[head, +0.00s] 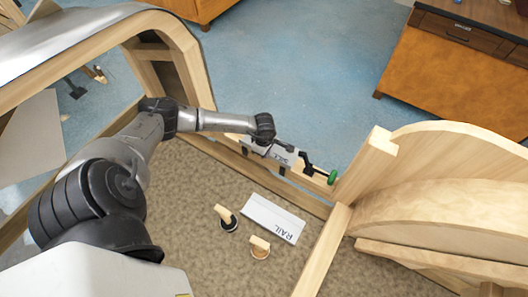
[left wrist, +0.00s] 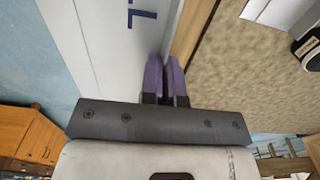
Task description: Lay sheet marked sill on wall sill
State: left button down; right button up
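The sheet marked sill (head: 283,157) is a light grey piece with dark letters, in the head view at the wooden wall sill (head: 312,203). My left gripper (head: 266,150) is at the sheet's left end. In the left wrist view the sheet (left wrist: 105,40) shows a blue letter, and the sill's wood (left wrist: 194,30) runs along its right side. The purple fingers of the left gripper (left wrist: 165,82) are close together with the sheet's edge between them. I cannot tell whether the sheet rests on the sill. My right gripper is out of view.
A clamp with a green handle (head: 332,177) sits on the sill right of the sheet. A white sheet marked RAIL (head: 273,218) and two wooden-handled tools (head: 226,216) (head: 259,246) lie on the brown floor. Curved wooden frames stand at left and right (head: 440,160).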

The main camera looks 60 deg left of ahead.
pick_arm(q)
jog(key=c, duration=1.4)
grip_release()
jog(key=shift+c, duration=0.2)
jog(key=o, duration=0.7)
jog(key=shift+r+p, duration=1.4)
jog(key=shift+r, duration=0.45)
jog(key=shift+r+p, duration=1.2)
jog(key=shift+r, duration=0.45)
